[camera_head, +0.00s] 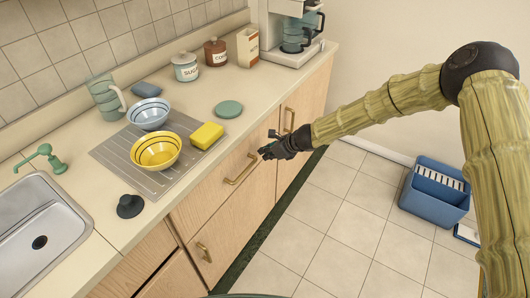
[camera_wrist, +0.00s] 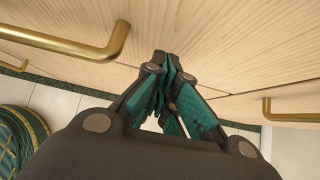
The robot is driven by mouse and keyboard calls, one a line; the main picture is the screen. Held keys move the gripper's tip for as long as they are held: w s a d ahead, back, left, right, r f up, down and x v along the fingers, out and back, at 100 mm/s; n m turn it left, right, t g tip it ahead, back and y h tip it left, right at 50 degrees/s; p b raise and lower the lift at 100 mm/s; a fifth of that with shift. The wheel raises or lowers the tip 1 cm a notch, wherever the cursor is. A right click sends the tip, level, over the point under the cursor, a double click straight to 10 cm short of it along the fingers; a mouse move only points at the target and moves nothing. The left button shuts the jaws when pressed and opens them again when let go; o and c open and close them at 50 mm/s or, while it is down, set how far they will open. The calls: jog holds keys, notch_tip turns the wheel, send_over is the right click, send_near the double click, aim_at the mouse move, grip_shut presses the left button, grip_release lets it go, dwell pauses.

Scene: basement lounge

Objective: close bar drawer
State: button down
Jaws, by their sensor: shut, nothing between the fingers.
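The bar drawer (camera_head: 218,190) is a light wood front under the counter, with a brass bar handle (camera_head: 241,169). It looks about flush with the cabinet; I cannot tell whether a small gap remains. My gripper (camera_head: 265,153) is shut and empty, just right of this handle, with its fingertips at or very near the wood front. In the wrist view the closed fingertips (camera_wrist: 165,60) point at a wood panel (camera_wrist: 220,45), with a brass handle (camera_wrist: 118,42) to their left. Whether they touch the wood is unclear.
The counter holds a yellow bowl (camera_head: 156,152), a blue bowl (camera_head: 148,114), a yellow sponge (camera_head: 206,136) and a coffee maker (camera_head: 290,35). Another brass handle (camera_head: 289,119) is behind my gripper. A blue bin (camera_head: 434,192) stands by the wall. The tiled floor (camera_head: 335,215) is mostly clear.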

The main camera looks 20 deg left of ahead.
jog(key=d+f+b+v, duration=0.1)
jog(key=v, duration=1.1)
jog(key=shift+s+d+f, duration=0.25)
jog(key=shift+d+f, duration=0.05)
jog(key=shift+f, duration=0.05)
